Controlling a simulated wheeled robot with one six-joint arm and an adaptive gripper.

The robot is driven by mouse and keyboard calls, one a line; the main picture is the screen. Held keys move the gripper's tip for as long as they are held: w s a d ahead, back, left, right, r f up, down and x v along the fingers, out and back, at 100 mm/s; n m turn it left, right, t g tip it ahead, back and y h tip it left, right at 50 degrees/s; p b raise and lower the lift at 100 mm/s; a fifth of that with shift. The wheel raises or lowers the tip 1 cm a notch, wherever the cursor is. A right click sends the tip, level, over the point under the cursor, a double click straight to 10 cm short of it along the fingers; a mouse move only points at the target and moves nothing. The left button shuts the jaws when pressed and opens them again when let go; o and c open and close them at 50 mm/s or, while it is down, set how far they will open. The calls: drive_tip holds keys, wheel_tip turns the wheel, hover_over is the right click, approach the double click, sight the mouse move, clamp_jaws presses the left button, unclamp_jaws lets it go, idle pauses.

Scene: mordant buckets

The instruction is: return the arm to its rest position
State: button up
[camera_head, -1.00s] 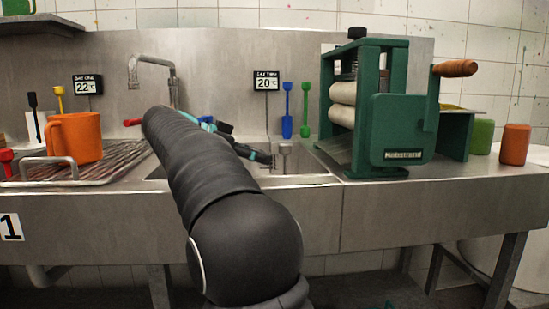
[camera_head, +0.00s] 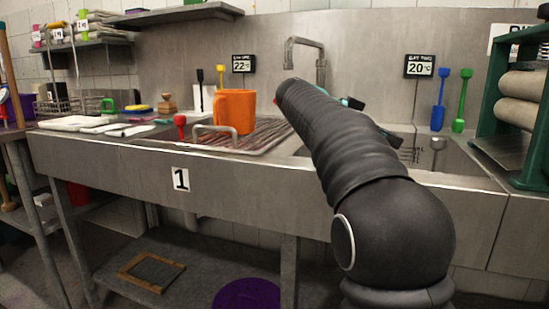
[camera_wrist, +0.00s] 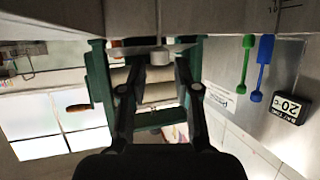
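My black arm (camera_head: 345,150) reaches forward over the sink in the head view and hides part of the basin. My gripper is largely behind the arm there; only dark and teal bits show past its right side. In the wrist view, which looks upside down, my gripper (camera_wrist: 160,92) has two dark fingers standing well apart. I see nothing held between them. The green roller press (camera_wrist: 98,80) lies beyond the fingers.
An orange jug (camera_head: 235,111) stands on the ribbed drainboard left of my arm. The tap (camera_head: 289,54) rises behind it. Blue (camera_head: 438,112) and green (camera_head: 461,103) paddles hang right of the sink. The green press (camera_head: 532,150) stands at the right edge. A shelf (camera_head: 180,14) overhangs the left.

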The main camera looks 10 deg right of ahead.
drive_tip(key=w+a+r+n+t+h+p, duration=0.1)
drive_tip(key=w+r+n+t+h, duration=0.15)
drive_tip(key=r+t, duration=0.5)
drive_tip(key=w+a+r+n+t+h+p, duration=0.1)
drive_tip(key=w+r+n+t, duration=0.15)
drive_tip(key=r+t, duration=0.5)
drive_tip(key=s+a+f+n+t+y+p, duration=0.1)
drive_tip(key=s+a+f+n+t+y, duration=0.2)
drive_tip(key=a+n+y, duration=0.4)
drive_tip(key=a+f+n+t+y+p, duration=0.1)
drive_tip(key=a+f+n+t+y, duration=0.1)
drive_tip(key=a+n+t+y, duration=0.35)
drive_tip(key=s+a+f+n+g+y+p, duration=0.1)
drive_tip(key=s+a+f+n+g+y, duration=0.15)
drive_tip(key=s+a+f+g, duration=0.4)
drive_tip(key=s+a+f+n+g+y, duration=0.1)
drive_tip(key=s+a+f+y, duration=0.2)
drive_tip(key=f, duration=0.6)
drive_tip(key=s+d+f+g, duration=0.1)
drive_tip(key=s+f+g, duration=0.2)
drive_tip(key=s+f, duration=0.5)
drive_tip(key=s+d+f+g+h+p, duration=0.1)
drive_tip(key=s+f+g, duration=0.3)
drive_tip(key=s+f, duration=0.4)
drive_tip(key=shift+s+d+f, duration=0.3)
drive_tip(key=shift+s+d, duration=0.15)
drive_tip(key=shift+d, duration=0.25)
